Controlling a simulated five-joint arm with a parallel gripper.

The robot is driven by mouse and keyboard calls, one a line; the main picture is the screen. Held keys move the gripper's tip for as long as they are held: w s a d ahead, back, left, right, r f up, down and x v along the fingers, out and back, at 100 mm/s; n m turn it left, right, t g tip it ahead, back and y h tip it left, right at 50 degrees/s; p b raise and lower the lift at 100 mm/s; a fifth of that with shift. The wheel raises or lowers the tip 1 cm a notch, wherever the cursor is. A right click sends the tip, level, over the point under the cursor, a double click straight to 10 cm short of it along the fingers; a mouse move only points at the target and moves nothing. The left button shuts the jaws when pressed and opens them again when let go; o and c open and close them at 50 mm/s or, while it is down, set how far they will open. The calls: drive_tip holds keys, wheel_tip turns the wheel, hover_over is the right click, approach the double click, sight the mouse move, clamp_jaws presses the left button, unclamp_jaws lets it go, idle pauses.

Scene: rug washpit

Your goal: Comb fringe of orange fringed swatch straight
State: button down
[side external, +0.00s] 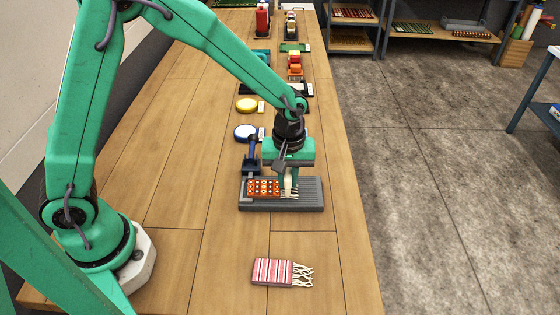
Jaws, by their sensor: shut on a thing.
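The orange fringed swatch (263,188), patterned with white and dark spots, lies on a grey ribbed board (310,197). A clamp with a dark blue handle (252,150) stands at the swatch's left end. The pale fringe (291,194) points right across the ribs; its strands are too small to judge how straight they are. My gripper (289,172) is above the fringe, pointing down, shut on a cream-coloured tool (288,183), which looks like a comb. The tool's lower end is at the fringe; whether it touches the strands I cannot tell.
A red-and-white striped fringed swatch (272,271) lies on the bench (200,200) in front. More items line the bench further back. Bare wood lies left of the board.

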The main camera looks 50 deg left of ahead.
sight(304, 192)
drive_tip(key=shift+f, duration=0.5)
idle(2.0)
drive_tip(key=shift+s+r, duration=0.1)
drive_tip(key=shift+r, duration=0.15)
idle(0.3)
drive_tip(key=shift+w+d+r, duration=0.1)
drive_tip(key=shift+w+d, duration=0.05)
drive_tip(key=shift+w, duration=0.15)
idle(0.5)
drive_tip(key=shift+f, duration=0.35)
idle(0.6)
drive_tip(key=shift+w+d, duration=1.25)
idle(2.0)
